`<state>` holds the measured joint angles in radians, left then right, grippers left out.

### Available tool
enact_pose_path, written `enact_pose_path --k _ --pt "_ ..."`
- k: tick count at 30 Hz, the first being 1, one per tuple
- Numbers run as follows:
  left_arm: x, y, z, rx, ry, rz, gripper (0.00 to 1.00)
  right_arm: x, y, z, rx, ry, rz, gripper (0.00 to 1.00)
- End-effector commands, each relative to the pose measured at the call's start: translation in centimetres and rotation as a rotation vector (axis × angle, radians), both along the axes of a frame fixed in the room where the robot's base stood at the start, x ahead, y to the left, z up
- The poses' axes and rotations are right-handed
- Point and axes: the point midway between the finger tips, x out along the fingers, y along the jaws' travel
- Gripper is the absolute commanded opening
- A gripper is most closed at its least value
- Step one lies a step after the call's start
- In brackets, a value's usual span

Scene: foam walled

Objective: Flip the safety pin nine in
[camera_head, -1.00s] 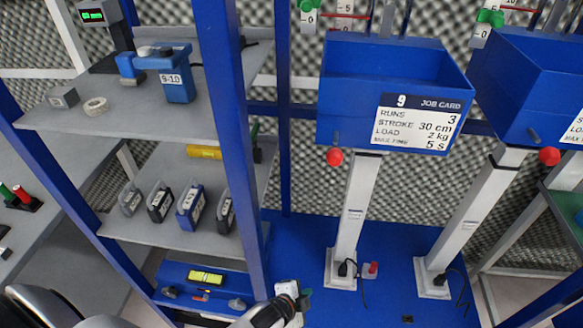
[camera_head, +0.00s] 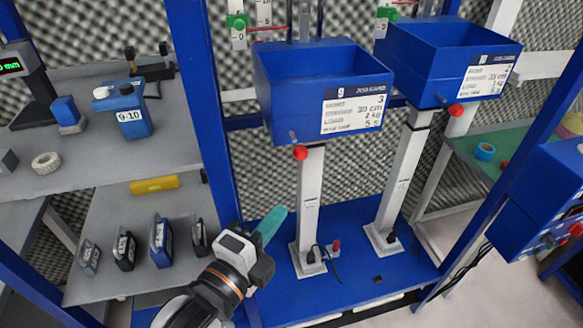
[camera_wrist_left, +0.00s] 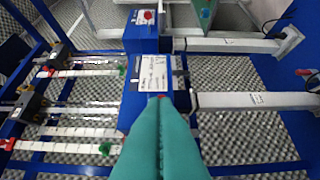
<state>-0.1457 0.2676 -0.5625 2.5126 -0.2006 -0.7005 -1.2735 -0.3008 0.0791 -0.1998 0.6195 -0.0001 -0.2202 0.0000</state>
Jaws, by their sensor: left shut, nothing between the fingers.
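The box marked 9 (camera_head: 275,100) is blue, stands on a white post and carries a job card (camera_head: 350,110). Its safety pin shows as a red knob (camera_head: 300,152) under the front edge, with a short grey peg (camera_head: 293,136) just above left. My left gripper (camera_head: 278,218), with teal fingers, is shut and empty, below and left of the knob and apart from it. In the left wrist view the teal fingers (camera_wrist_left: 160,105) point towards box 9's card (camera_wrist_left: 152,73). A bit of red shows at their tips; the fingers hide much of that area. My right gripper is not in view.
Box 10 (camera_head: 425,70), with its own red knob (camera_head: 455,110), stands to the right. A blue shelf upright (camera_head: 200,100) and grey shelves (camera_head: 75,165) with labelled blocks and a 9-10 container (camera_head: 129,110) are at left. The blue base (camera_head: 345,240) lies below.

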Motion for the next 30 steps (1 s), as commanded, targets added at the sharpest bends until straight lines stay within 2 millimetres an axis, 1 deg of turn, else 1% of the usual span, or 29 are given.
enact_pose_path --k 7,11,14,15,16,24,25,30 --pt "0.2 -0.1 -0.1 0.0 0.001 0.001 0.0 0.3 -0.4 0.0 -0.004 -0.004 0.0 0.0" --pt "1.1 -0.5 -0.1 -0.001 0.0 0.002 0.0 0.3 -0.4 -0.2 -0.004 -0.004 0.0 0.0" --pt "2.6 -1.3 -0.1 -0.004 0.0 0.001 0.0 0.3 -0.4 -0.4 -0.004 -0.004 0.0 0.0" --pt "3.3 -1.7 0.2 -0.002 0.002 0.002 0.0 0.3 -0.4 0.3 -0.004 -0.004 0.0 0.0" --pt "3.9 -1.9 0.3 -0.002 0.002 0.002 0.0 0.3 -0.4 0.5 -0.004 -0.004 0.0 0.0" --pt "9.0 -4.6 0.2 -0.004 0.003 0.001 0.0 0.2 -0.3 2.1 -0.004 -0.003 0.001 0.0" --pt "9.5 -4.7 0.3 -0.002 0.003 0.002 0.0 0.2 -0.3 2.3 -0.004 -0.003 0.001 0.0" --pt "11.7 -3.7 0.1 0.0 0.002 0.001 0.0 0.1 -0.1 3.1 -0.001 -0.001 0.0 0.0"
